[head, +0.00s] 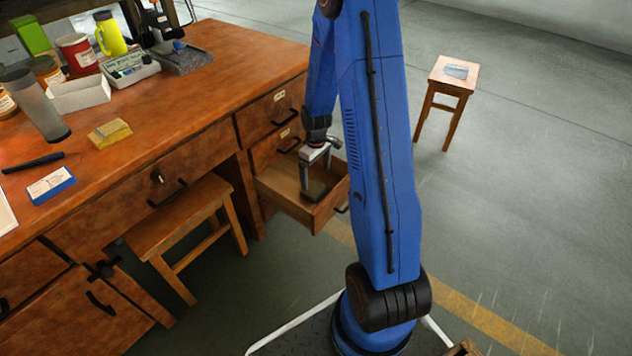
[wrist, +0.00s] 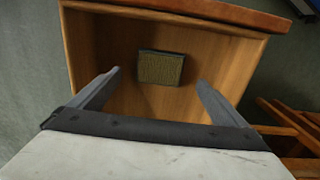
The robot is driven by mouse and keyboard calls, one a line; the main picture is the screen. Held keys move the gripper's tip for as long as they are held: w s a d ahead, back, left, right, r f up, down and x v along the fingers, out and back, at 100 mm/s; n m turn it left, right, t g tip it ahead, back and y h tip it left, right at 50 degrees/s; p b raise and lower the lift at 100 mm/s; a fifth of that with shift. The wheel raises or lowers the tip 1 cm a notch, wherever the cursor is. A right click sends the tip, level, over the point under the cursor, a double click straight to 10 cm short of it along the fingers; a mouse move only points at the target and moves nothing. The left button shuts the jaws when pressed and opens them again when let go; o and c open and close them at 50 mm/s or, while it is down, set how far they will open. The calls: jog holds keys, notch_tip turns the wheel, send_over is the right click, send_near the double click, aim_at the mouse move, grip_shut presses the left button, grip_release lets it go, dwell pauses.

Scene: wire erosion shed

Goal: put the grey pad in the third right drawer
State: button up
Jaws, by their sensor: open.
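The third right drawer (head: 272,186) of the desk is pulled open, below two shut drawers. The grey pad (head: 317,190) lies on its floor. In the wrist view the pad (wrist: 161,68) is a small, dark-edged block with an olive-grey top, lying flat near the drawer's far wall and clear of the walls. The drawer's bare wooden floor (wrist: 150,105) shows around it. My gripper (head: 316,178) points down into the drawer. In the wrist view my gripper (wrist: 158,78) is open, one finger to each side of the pad, with gaps between; nothing is held.
The desk top (head: 180,110) holds a grey cup (head: 35,105), a white box (head: 80,94), a yellow block (head: 110,133), a blue-and-white box (head: 51,185) and a yellow mug (head: 110,35). A wooden stool (head: 190,215) stands partly under the desk. Another stool (head: 450,85) stands right, on open floor.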

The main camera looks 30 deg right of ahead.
jog(key=s+a+r+m+t, duration=0.1)
jog(key=s+a+r, duration=0.25)
jog(key=r, duration=0.55)
jog(key=s+a+r+t, duration=0.1)
jog(key=s+a+r, duration=0.25)
jog(key=r, duration=0.55)
jog(key=s+a+r+m, duration=0.1)
jog(key=s+a+r, duration=0.25)
jog(key=r, duration=0.45)
jog(key=s+a+r+m+t, duration=0.1)
jog(key=s+r, duration=0.3)
jog(key=s, duration=0.6)
jog(key=s+a+r+m+t, duration=0.1)
jog(key=s+a+r, duration=0.3)
jog(key=s, duration=0.6)
jog(key=shift+a+r+t, duration=0.15)
jog(key=shift+r+t, duration=0.25)
jog(key=shift+r, duration=0.3)
jog(key=shift+w, duration=0.1)
